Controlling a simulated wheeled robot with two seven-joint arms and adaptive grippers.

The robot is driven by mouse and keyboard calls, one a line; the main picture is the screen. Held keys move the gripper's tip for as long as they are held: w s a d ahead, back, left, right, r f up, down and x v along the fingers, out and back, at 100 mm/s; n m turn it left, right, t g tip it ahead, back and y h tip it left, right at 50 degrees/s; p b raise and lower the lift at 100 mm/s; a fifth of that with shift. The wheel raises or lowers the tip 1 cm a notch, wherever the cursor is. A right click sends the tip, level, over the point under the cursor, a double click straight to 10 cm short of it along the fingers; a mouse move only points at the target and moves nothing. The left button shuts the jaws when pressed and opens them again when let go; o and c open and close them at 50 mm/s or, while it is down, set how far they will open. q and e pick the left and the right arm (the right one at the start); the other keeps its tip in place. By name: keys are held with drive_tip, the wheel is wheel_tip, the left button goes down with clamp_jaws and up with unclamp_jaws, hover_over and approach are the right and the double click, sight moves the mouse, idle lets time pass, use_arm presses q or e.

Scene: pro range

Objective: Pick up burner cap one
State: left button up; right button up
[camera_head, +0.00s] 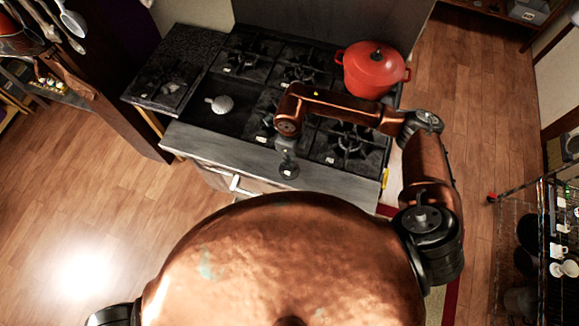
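A pale grey, round, ribbed piece (221,104) sits in the front left bay of the black stove top (198,122), where no grate covers it. It may be a burner cap, but I see no label that tells which one. My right arm reaches in from the right across the stove. My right gripper (287,170) points down over the grey front edge of the stove, to the right of the pale piece and apart from it. Its fingers are too small and dark to show whether they are open. My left gripper is out of view.
A red lidded pot (372,72) stands at the stove's back right. Black grates (347,142) cover the other burners. A dark side counter (175,68) adjoins the left. A wire rack (540,250) with cups stands at far right. Wood floor is clear at left.

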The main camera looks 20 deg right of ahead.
wheel_tip(320, 180, down, 5)
drive_tip(key=b, duration=0.3)
drive_tip(key=shift+f+b, duration=0.3)
drive_tip(key=shift+b, duration=0.05)
drive_tip(key=shift+f, duration=0.1)
drive_tip(key=shift+c, duration=0.4)
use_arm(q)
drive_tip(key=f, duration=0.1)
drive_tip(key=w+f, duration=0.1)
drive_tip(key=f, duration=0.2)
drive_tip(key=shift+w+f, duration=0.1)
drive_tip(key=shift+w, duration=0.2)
use_arm(e)
drive_tip(key=shift+c, duration=0.3)
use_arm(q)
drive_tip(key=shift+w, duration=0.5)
use_arm(e)
clamp_jaws()
use_arm(q)
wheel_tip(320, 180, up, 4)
drive_tip(key=p, duration=0.3)
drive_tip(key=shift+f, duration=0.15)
use_arm(e)
wheel_tip(320, 180, up, 8)
drive_tip(key=shift+r, duration=0.1)
